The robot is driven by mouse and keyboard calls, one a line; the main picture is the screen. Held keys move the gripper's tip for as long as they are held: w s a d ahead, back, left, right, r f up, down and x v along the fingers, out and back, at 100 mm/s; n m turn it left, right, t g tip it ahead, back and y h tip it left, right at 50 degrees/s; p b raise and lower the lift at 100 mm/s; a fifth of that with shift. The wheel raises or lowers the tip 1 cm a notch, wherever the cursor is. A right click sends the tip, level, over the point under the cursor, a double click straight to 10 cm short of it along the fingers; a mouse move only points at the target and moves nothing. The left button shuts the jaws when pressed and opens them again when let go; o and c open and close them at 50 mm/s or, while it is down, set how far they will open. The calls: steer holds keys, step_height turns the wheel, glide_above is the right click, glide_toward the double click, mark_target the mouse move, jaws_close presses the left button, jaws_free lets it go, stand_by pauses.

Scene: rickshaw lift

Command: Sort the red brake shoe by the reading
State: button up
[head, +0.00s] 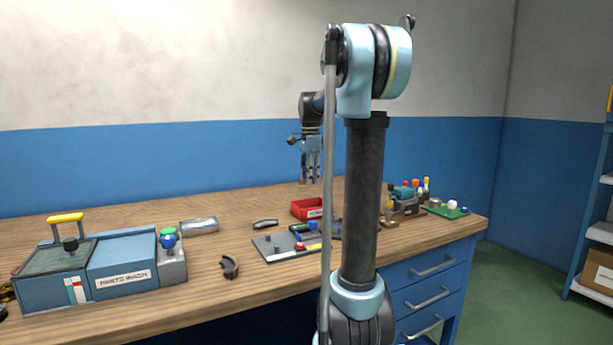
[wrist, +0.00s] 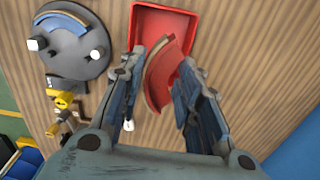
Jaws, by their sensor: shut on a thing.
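My gripper (head: 311,180) hangs over the workbench, beside the red bin (head: 304,209) in the head view. In the wrist view my gripper (wrist: 162,62) is shut on the red brake shoe (wrist: 172,72), a curved piece with a tan lining on its left edge. The shoe is in front of the open red bin (wrist: 177,11) and covers part of it; its height above the bin is hard to tell. The visible part of the bin floor is empty. The bin's front label is too small to read surely.
A grey round fixture (wrist: 72,62) with white-topped posts and a blue arc stands left of the bin in the wrist view. A blue parts washer (head: 123,268) stands left.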

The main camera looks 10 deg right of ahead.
steer(key=shift+w+d+f, duration=0.1)
steer(key=shift+w+f, duration=0.1)
steer(key=shift+f, duration=3.05)
steer(key=shift+s+f, duration=0.1)
steer(key=shift+f, duration=0.25)
stand_by(0.5)
steer(key=o, duration=1.6)
steer(key=shift+r, duration=0.15)
steer(key=shift+r, duration=3.4)
